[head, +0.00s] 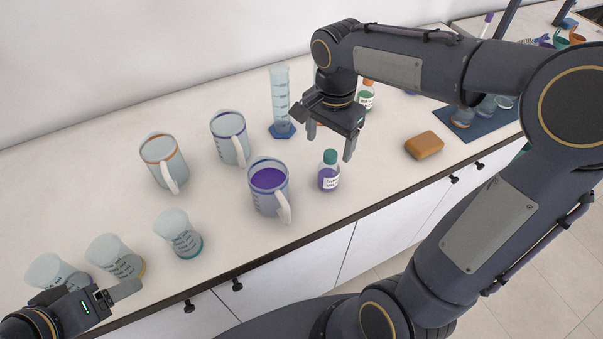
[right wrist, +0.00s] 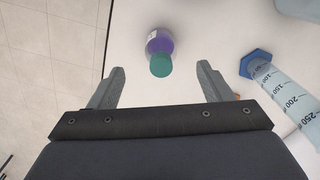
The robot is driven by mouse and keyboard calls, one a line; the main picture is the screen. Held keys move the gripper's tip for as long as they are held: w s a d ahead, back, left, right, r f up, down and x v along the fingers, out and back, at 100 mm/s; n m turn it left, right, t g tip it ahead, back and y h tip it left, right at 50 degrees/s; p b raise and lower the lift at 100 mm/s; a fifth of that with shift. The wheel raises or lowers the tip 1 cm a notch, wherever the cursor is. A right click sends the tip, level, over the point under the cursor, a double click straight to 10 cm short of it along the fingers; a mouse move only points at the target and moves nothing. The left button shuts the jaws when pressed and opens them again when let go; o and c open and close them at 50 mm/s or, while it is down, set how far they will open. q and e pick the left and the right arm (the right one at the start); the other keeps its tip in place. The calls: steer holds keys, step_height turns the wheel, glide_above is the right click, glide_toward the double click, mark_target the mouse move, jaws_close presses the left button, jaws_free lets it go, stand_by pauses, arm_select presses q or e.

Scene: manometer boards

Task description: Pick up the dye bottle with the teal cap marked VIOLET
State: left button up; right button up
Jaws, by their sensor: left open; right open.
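The dye bottle with the teal cap (head: 329,172) holds violet liquid and stands upright near the counter's front edge. Its white label is too small to read surely. My right gripper (head: 333,141) is open and empty above and just behind the bottle. In the right wrist view the bottle (right wrist: 160,50) shows ahead of and between the open fingertips (right wrist: 161,76), not touching them. My left gripper (head: 120,295) is at the lower left, open and empty, beside the glass beakers; only part of it shows.
A jug of violet liquid (head: 262,200) stands left of the bottle. A measuring cylinder (head: 280,100) with a blue base stands behind. A brown sponge-like block (head: 424,145) lies to the right. Another bottle with an orange cap (head: 366,96) is partly hidden behind my right gripper.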

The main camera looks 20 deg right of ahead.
mark_target(331, 153)
steer(key=shift+w+a+f, duration=0.15)
steer(key=shift+f, duration=0.45)
steer(key=f, duration=0.3)
steer(key=d+f+p, duration=0.1)
steer(key=f, duration=0.2)
steer(key=shift+w+d+f, duration=0.15)
steer(key=shift+w+f, duration=0.05)
steer(key=shift+f, duration=0.2)
steer(key=shift+c, duration=0.4)
steer(key=c, duration=1)
